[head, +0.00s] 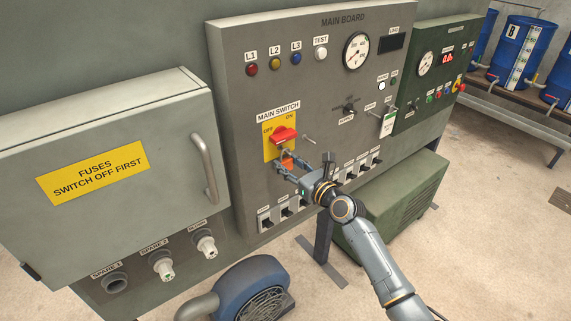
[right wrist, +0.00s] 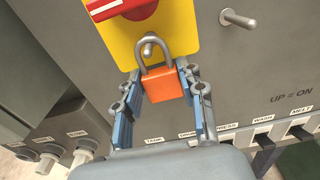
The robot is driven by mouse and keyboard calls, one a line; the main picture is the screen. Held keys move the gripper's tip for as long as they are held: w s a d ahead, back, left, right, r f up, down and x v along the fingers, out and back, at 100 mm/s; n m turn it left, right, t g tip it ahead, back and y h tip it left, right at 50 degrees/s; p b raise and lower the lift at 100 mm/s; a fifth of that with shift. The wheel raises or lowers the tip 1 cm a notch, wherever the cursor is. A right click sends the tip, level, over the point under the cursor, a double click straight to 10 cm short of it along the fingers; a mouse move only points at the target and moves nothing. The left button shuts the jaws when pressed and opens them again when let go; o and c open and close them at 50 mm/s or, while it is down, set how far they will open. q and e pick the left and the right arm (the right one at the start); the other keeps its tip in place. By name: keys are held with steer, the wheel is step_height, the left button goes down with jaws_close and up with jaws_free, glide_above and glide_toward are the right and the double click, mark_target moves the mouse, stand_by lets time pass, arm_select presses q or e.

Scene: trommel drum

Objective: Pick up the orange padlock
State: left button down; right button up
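The orange padlock (right wrist: 166,86) hangs by its grey shackle, which is around a short metal pin on the yellow plate below the red main switch (head: 284,134). It also shows small in the head view (head: 287,160), partly hidden by my fingers. My right gripper (head: 285,163) reaches in from the lower right. In the right wrist view its two fingers (right wrist: 162,88) are spread, one on each side of the padlock body. I see no clear grip on it; contact at the fingertips is hard to tell. My left gripper is not in view.
The grey main board (head: 228,80) carries lamps, a gauge and a row of toggle switches below my gripper. A bare metal peg (right wrist: 239,19) sticks out to the right of the plate. A fuse cabinet (head: 100,200) with a handle projects at left.

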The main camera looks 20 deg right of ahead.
steer(key=shift+c, duration=1.1)
steer(key=shift+r, duration=0.1)
steer(key=shift+r, duration=0.65)
steer(key=b+v, duration=0.2)
steer(key=v, duration=1.6)
steer(key=shift+f, duration=0.35)
steer(key=shift+r+p, duration=0.4)
steer(key=shift+p, duration=0.3)
steer(key=shift+s, duration=0.1)
steer(key=shift+v, duration=2.15)
